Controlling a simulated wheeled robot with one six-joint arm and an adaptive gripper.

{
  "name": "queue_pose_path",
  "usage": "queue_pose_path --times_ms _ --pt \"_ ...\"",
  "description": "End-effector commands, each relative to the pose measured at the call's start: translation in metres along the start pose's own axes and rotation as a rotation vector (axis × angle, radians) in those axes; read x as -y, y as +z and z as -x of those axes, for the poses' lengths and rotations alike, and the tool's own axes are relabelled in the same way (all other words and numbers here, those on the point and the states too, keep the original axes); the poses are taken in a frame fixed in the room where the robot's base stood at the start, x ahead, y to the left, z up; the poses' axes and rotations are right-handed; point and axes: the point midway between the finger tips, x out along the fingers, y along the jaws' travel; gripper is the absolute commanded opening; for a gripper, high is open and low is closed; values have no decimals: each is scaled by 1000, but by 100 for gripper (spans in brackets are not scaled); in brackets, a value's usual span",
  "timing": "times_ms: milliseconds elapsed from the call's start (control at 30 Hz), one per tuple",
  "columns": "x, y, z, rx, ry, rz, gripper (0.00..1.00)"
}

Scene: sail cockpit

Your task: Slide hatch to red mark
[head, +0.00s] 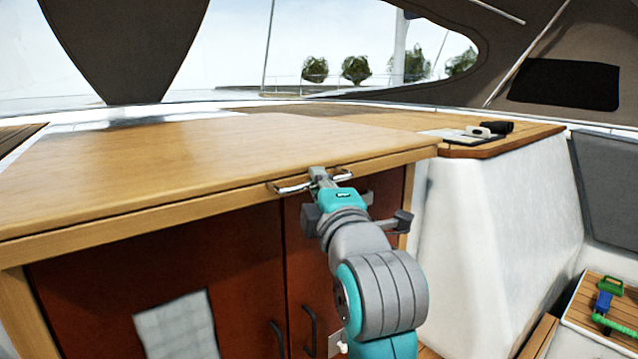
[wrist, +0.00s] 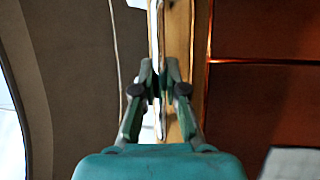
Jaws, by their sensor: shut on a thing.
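The hatch (head: 190,155) is a wide flat wooden panel on top of the cabinet, with a metal bar handle (head: 292,187) on its front edge. My gripper (head: 318,178) is at this handle and is shut on it. In the wrist view my gripper's fingers (wrist: 159,85) close around the handle beside the wooden edge (wrist: 178,45). The part of the handle between the fingers is hidden. I cannot make out a red mark in either view.
Below the hatch are reddish-brown cabinet doors (head: 180,260) with dark handles and a pale sheet (head: 177,328). A white moulded block (head: 490,225) stands to the right, with small dark items (head: 495,127) on its wooden top. A green-and-blue object (head: 606,300) lies at the far right.

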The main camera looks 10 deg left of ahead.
Motion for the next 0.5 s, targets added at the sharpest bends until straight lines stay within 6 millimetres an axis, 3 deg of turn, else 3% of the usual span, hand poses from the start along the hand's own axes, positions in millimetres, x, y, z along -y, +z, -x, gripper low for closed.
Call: queue_pose_path --times_ms 167,500 --pt "4 -10 -22 -1 -3 -1 0" --pt "18 -38 -91 0 -2 0 0"
